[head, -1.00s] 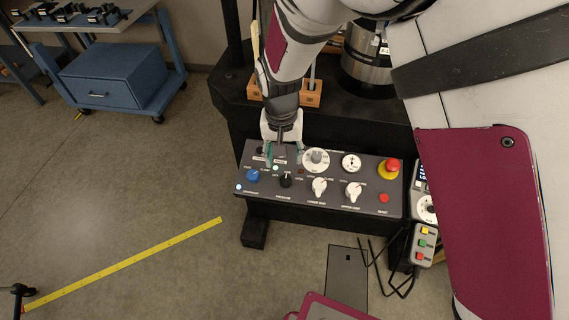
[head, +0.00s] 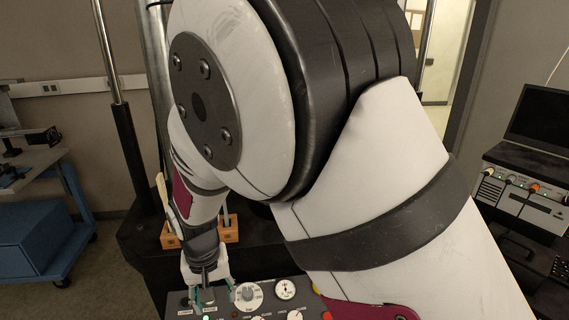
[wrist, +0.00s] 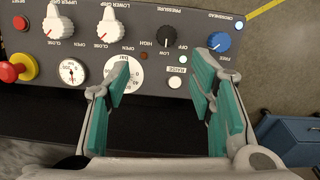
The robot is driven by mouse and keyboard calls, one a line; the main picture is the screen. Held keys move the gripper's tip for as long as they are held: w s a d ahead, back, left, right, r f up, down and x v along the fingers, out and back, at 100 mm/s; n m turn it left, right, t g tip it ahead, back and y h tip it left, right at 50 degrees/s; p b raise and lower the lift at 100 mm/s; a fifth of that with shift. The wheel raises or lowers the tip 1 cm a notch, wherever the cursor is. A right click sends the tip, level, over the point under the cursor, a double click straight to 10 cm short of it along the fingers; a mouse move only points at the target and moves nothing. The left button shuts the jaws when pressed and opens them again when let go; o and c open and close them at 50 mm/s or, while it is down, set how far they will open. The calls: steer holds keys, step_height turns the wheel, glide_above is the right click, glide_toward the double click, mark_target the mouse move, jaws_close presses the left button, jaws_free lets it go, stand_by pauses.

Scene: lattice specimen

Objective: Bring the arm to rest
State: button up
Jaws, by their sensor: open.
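My gripper (head: 209,296) hangs over the left part of the control panel (head: 268,289) in the head view. In the wrist view my gripper (wrist: 165,98) is open, its teal finger pads apart with nothing between them. The panel (wrist: 190,50) lies beyond the fingertips, with a black pressure knob (wrist: 167,36), a blue crosshead knob (wrist: 219,41), two white gripper knobs and a lit white button (wrist: 175,82). I cannot tell whether the fingertips touch the panel. My arm covers much of the head view.
A wooden block (head: 227,230) with upright tools stands behind the panel. A red emergency button (wrist: 10,72) sits on the panel. A blue cart (head: 42,225) stands at left. A desk with a monitor (head: 541,117) and an instrument box (head: 517,195) is at right. Floor at left is clear.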

steer(key=d+r+m+t+y, duration=0.1)
steer(key=d+r+m+t, duration=0.1)
steer(key=d+r, duration=1.9)
steer(key=s+d+r+m+t, duration=0.1)
steer(key=s+d+r, duration=0.1)
steer(key=s+d, duration=0.6)
steer(key=s+d+r+t+h, duration=0.1)
steer(key=s+d, duration=0.6)
steer(key=d, duration=0.1)
steer(key=shift+s+r+m, duration=0.35)
steer(key=shift+m, duration=0.05)
steer(key=shift+o, duration=0.5)
